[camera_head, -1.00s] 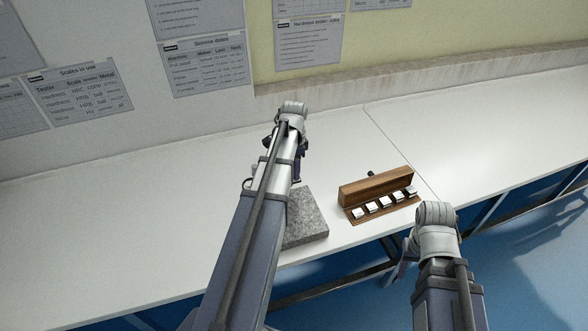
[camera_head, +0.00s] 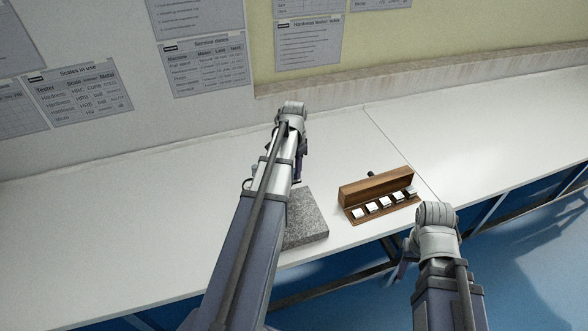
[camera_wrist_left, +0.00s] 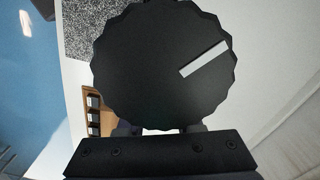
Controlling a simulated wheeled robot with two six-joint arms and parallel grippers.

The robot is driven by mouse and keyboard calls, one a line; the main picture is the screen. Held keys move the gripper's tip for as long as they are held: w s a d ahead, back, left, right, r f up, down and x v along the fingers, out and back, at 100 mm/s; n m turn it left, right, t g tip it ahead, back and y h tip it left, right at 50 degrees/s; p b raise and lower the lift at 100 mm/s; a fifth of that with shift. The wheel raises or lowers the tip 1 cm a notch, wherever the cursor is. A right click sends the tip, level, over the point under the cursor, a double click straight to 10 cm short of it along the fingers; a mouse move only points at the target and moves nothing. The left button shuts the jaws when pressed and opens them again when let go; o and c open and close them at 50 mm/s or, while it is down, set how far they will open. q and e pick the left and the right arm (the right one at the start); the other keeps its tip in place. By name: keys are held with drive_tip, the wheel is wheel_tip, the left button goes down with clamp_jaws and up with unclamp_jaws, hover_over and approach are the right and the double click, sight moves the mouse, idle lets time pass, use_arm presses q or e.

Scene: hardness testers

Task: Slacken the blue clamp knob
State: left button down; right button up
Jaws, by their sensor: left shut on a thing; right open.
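A large round knob (camera_wrist_left: 160,68) with a scalloped edge and a white pointer line fills the upper middle of the left wrist view. It looks near-black there rather than blue. My left gripper (camera_wrist_left: 160,132) is shut on it; the fingertips are mostly hidden behind the knob. In the head view my left gripper (camera_head: 290,145) is over the bench behind the grey stone block, and my own arm hides the knob and most of what carries it. My right gripper (camera_head: 403,262) is open and empty, off the bench's front edge at the right.
A speckled grey stone block (camera_head: 307,222) stands at the bench's front edge beside my left arm. An open wooden case (camera_head: 375,188) with several light blocks lies to its right. The white bench (camera_head: 110,220) is clear at left and far right. Paper charts (camera_head: 205,65) hang on the wall.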

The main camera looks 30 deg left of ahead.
use_arm(q)
drive_tip(key=shift+n, duration=0.5)
drive_tip(key=c, duration=0.6)
unclamp_jaws()
wheel_tip(320, 180, up, 8)
drive_tip(key=p, duration=0.8)
drive_tip(key=shift+f, duration=0.1)
